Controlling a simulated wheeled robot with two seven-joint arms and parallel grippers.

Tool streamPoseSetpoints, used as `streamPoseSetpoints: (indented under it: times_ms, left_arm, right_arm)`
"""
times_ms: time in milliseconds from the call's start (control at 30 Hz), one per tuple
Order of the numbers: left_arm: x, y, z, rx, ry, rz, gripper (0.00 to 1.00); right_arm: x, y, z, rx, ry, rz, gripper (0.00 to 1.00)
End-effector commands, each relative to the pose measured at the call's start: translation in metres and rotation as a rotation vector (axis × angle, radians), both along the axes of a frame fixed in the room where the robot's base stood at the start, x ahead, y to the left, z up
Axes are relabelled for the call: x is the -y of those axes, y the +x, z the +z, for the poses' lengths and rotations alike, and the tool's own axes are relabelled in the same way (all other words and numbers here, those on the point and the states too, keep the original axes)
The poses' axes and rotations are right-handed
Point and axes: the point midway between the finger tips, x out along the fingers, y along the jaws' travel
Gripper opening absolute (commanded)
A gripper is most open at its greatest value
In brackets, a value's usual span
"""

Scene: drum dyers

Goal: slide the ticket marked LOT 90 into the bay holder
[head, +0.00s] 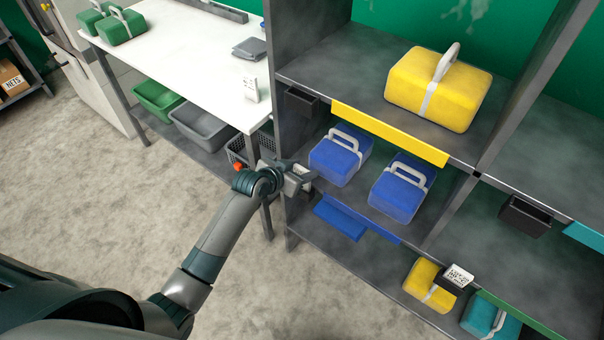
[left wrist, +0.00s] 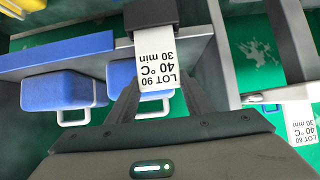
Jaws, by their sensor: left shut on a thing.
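The LOT 90 ticket (left wrist: 158,62) is white with black print reading LOT 90, 40 °C, 30 min, upside down in the left wrist view. My left gripper (left wrist: 158,92) is shut on its near end. The ticket's far end meets a dark bay holder (left wrist: 150,14); I cannot tell how deep it sits inside. In the head view my left gripper (head: 300,178) is at the left end of the middle shelf, beside the blue bundles, and largely hides that holder. My right gripper is not in view.
Two blue bundles (head: 341,154) (head: 398,190) stand in this bay, with a blue strip (head: 339,217) near its front. Another holder (head: 301,101) is above. A LOT 60 ticket (left wrist: 300,122) stands on the white table (head: 190,60) to the left. A yellow bundle (head: 437,92) is on the upper shelf.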

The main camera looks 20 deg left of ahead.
Motion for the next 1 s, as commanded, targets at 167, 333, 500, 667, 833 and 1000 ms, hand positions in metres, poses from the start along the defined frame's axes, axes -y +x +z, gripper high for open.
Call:
streamPoseSetpoints:
  times_ms: [167, 333, 500, 667, 833, 1000]
  left_arm:
    - [0.0, -0.001, -0.021, -0.003, -0.001, 0.001, 0.24]
    - [-0.001, 0.0, -0.026, 0.0, 0.001, 0.001, 0.24]
    - [0.0, 0.0, -0.026, 0.0, 0.001, 0.001, 0.24]
    - [-0.001, -0.001, -0.029, -0.001, 0.001, 0.001, 0.49]
    - [0.0, -0.001, -0.029, -0.001, 0.001, 0.001, 0.65]
    - [0.0, 0.0, -0.028, 0.0, 0.001, 0.001, 0.65]
  right_arm:
    - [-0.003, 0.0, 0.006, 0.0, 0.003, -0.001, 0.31]
    - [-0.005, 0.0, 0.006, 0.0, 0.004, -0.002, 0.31]
    - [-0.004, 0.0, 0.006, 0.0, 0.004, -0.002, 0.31]
    - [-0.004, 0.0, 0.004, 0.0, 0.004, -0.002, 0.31]
    - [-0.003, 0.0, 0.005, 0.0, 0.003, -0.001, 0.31]
    - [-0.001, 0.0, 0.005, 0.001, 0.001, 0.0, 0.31]
